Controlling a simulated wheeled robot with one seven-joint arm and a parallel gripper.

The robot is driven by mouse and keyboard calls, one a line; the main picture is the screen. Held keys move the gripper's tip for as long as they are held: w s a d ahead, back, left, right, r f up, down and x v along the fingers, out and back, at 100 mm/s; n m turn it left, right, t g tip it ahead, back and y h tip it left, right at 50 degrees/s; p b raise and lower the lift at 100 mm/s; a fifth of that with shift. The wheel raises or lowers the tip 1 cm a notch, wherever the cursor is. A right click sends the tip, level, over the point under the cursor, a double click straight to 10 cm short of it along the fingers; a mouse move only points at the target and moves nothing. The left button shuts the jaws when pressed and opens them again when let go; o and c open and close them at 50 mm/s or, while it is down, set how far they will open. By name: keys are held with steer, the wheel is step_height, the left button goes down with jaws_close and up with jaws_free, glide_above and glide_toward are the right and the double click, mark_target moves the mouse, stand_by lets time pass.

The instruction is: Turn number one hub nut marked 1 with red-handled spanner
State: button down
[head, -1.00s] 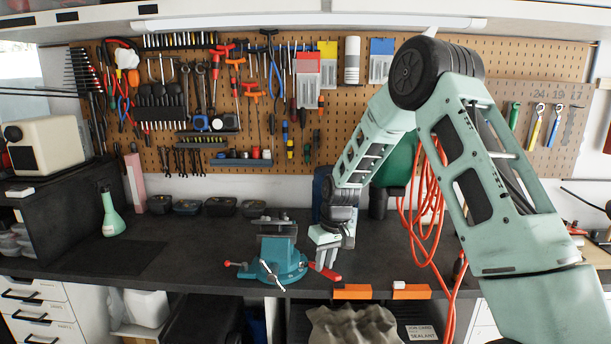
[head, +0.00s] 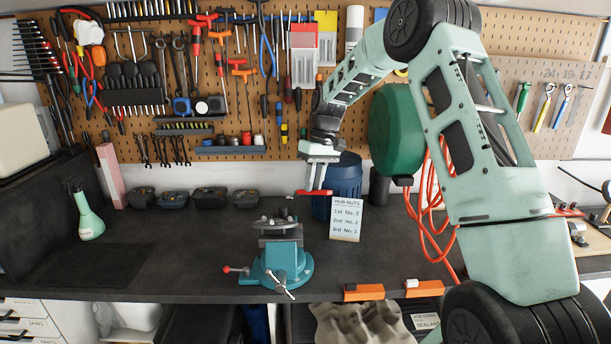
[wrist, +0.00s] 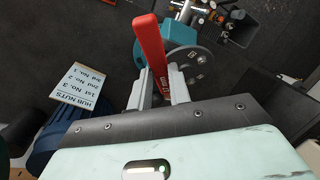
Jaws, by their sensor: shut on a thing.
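My gripper (head: 318,184) is shut on the red-handled spanner (head: 314,192), raised above the bench and up and right of the vise in the head view. The wrist view shows the red handle (wrist: 150,50) between my gripper fingers (wrist: 158,92), with lettering near the grip. The spanner's far end is hard to make out. A grey hub disc (head: 277,222) sits on top of the teal vise (head: 284,264). In the wrist view the disc (wrist: 203,58) shows partly behind the handle. The number marks on its nuts are too small to read surely.
A card (head: 346,219) headed HUB NUTS reads 1st No. 3, 2nd No. 2, 3rd No. 1. It stands before a blue drum (head: 344,172). An orange hose (head: 425,225) hangs at right. The bench left of the vise is mostly clear.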

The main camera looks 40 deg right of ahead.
steer(key=f+b, duration=0.1)
steer(key=s+f+b, duration=0.1)
steer(key=a+f+b, duration=0.1)
steer(key=f+b, duration=0.1)
steer(key=shift+s, duration=0.35)
steer(key=shift+s+a, duration=0.1)
steer(key=shift+s+a+f+b, duration=0.1)
steer(key=shift+f+b, duration=0.1)
steer(key=shift+f, duration=0.15)
steer(key=shift+s+a+f+b, duration=0.1)
steer(key=shift+f+b, duration=0.05)
steer(key=shift+f, duration=0.2)
stand_by(0.9)
steer(key=shift+a+r+m+h+p, duration=0.15)
steer(key=shift+a+m+p, duration=0.1)
steer(key=shift+a+m, duration=0.3)
steer(key=shift+a+r+m+h+p, duration=0.15)
steer(key=shift+a+m+p, duration=0.1)
steer(key=shift+a+m, duration=0.3)
steer(key=shift+w+a+r+m+h+p, duration=0.1)
steer(key=shift+w+a+m+h+p, duration=0.1)
steer(key=shift+a+m+p, duration=0.25)
steer(key=shift+w+a+m+h+p, duration=0.1)
steer(key=shift+a+m+h+p, duration=0.1)
steer(key=shift+a+m, duration=0.45)
